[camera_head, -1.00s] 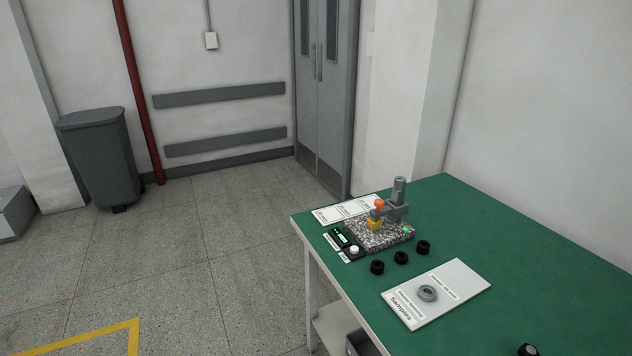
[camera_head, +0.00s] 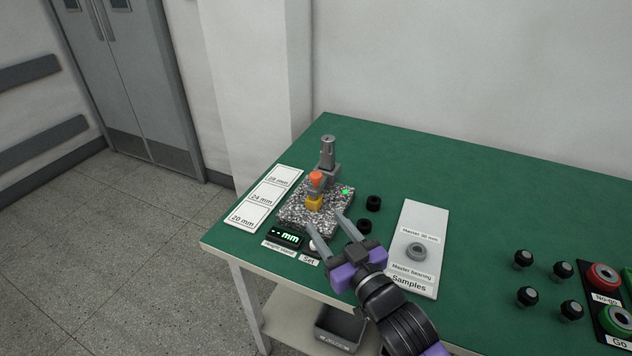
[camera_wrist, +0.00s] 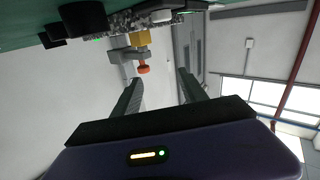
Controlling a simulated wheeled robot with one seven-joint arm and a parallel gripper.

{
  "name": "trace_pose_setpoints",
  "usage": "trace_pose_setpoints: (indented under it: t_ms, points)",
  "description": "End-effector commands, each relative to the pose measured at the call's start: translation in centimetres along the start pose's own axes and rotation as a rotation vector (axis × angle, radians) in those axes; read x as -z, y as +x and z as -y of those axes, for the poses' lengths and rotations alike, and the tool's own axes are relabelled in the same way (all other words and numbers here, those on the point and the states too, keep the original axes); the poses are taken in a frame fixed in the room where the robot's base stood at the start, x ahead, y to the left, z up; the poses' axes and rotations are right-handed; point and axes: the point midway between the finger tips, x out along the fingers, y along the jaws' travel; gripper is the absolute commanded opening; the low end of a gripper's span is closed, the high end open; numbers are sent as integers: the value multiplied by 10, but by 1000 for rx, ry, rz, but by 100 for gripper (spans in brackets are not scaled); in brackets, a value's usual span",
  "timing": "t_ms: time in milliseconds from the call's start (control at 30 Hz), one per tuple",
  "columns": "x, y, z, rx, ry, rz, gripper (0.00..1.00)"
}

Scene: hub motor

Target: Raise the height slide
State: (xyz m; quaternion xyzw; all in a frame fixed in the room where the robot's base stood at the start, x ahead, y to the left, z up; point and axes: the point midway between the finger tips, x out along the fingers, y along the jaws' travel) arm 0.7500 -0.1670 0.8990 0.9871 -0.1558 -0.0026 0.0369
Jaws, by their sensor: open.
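The height stand has a speckled granite base (camera_head: 293,212) and a grey upright column (camera_head: 327,152) at the left end of the green table. Its slide is a grey arm carrying an orange knob (camera_head: 316,178) above a yellow block (camera_head: 314,203). The yellow block sits low, close to the base. My gripper (camera_head: 326,222) is open and empty in front of the stand, its fingers pointing towards the slide. In the wrist view, which looks upside down, the orange knob (camera_wrist: 143,69) shows beyond the open fingertips (camera_wrist: 158,78), apart from them.
A display (camera_head: 285,238) reads "-- mm" beside a white Set button, partly hidden by a finger. Black rings (camera_head: 373,203) lie right of the stand. A samples board (camera_head: 424,215) holds a bearing. Height cards (camera_head: 265,199) lie left. Black knobs and gauges stand far right.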

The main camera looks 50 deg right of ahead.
Motion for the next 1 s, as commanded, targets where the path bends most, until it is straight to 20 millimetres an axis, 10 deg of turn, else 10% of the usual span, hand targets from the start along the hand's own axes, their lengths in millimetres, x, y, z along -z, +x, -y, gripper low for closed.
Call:
trace_pose_setpoints:
  t_ms: [200,1000]
  points:
    - [12,50,-27,-89,47,-7,50]
    - [11,140,-47,-125,74,11,50]
